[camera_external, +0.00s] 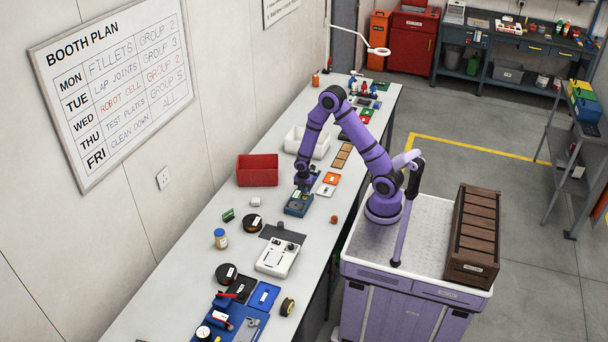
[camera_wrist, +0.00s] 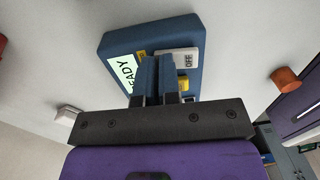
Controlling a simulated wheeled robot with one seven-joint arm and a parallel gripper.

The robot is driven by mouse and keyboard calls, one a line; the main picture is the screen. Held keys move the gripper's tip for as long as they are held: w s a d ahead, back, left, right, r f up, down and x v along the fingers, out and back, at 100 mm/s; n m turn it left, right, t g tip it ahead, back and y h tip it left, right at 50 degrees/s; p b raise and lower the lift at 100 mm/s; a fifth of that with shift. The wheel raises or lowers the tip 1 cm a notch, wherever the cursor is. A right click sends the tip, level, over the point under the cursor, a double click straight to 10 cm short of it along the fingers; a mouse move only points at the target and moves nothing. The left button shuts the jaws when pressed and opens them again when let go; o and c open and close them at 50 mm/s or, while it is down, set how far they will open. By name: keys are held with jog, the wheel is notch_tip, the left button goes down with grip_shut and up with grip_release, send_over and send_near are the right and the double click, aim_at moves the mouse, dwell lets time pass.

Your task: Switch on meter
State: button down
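The meter (camera_wrist: 118,42) is a blue box with a lit display (camera_wrist: 123,69) on which "EADY" can be read, and a pale label (camera_wrist: 187,60) reading "OFF". A small yellow part (camera_wrist: 183,83) shows beside the fingers, partly hidden by them. In the external view the meter (camera_external: 297,208) stands on the long bench, right under my gripper (camera_external: 305,187). In the wrist view the two fingers of my gripper (camera_wrist: 158,62) are close together over the meter's face, with nothing seen between them. Whether they touch it cannot be told.
A red bin (camera_external: 257,170) and a white bin (camera_external: 307,142) stand behind the meter on the bench (camera_external: 180,283). An orange-brown cylinder (camera_wrist: 286,79) stands to its right. A grey-white device (camera_external: 277,258) and a dark round item (camera_external: 251,223) lie nearer the front.

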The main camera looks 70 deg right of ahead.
jog(key=shift+s+f, duration=0.35)
jog(key=shift+s, duration=0.6)
notch_tip(320, 180, up, 24)
jog(key=a+r+m+t, duration=0.1)
jog(key=m, duration=0.3)
jog(key=s+a+r+m+t, duration=0.1)
jog(key=s+r+m+t, duration=0.1)
jog(key=s+r+m, duration=0.5)
jog(key=s+a+r+m+t, duration=0.2)
jog(key=s+r+m, duration=0.5)
jog(key=s, duration=0.8)
jog(key=shift+a+t, duration=0.15)
jog(key=shift+t, duration=0.25)
